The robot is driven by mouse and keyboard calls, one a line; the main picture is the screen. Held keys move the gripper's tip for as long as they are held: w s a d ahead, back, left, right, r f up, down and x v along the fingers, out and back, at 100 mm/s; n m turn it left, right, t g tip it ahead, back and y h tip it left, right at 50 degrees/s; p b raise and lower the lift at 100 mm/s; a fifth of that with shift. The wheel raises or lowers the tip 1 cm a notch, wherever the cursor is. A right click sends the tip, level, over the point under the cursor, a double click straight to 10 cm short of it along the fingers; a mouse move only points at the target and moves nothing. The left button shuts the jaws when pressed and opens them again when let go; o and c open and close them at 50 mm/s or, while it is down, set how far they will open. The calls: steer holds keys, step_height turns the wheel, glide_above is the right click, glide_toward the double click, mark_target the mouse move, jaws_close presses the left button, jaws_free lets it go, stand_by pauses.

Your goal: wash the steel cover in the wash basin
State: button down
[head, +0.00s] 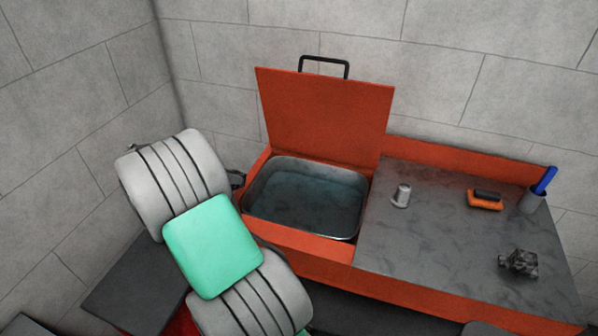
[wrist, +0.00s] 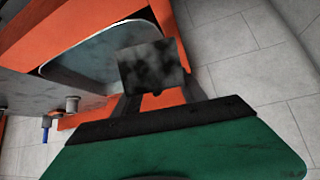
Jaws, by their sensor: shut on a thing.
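The steel cover (wrist: 153,68) is a dark, blotchy square plate in the wrist view. My gripper (wrist: 157,92) is shut on it, with one finger at each side of its lower edge. The wash basin (head: 355,212) is a steel tub holding bluish water (head: 305,198), set in an orange bench. In the wrist view the cover overlaps the edge of the basin (wrist: 88,62); its height over the basin cannot be told. In the head view my arm hides the cover and most of my gripper, at the basin's left side.
The basin's orange lid (head: 325,115) stands open at the back.

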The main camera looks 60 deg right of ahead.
steer(key=s+d+f+m+g+y+p, duration=0.1)
steer(key=s+d+f+m+g+y, duration=0.1)
steer(key=s+d+m, duration=0.5)
steer(key=s+d+f+m+g+y, duration=0.25)
steer(key=s+d, duration=0.55)
steer(key=s, duration=0.4)
steer(key=shift+t, duration=0.35)
steer(key=shift+w+f+b, duration=0.2)
steer(key=shift+f+b, duration=3.15)
steer(key=shift+f, duration=3.15)
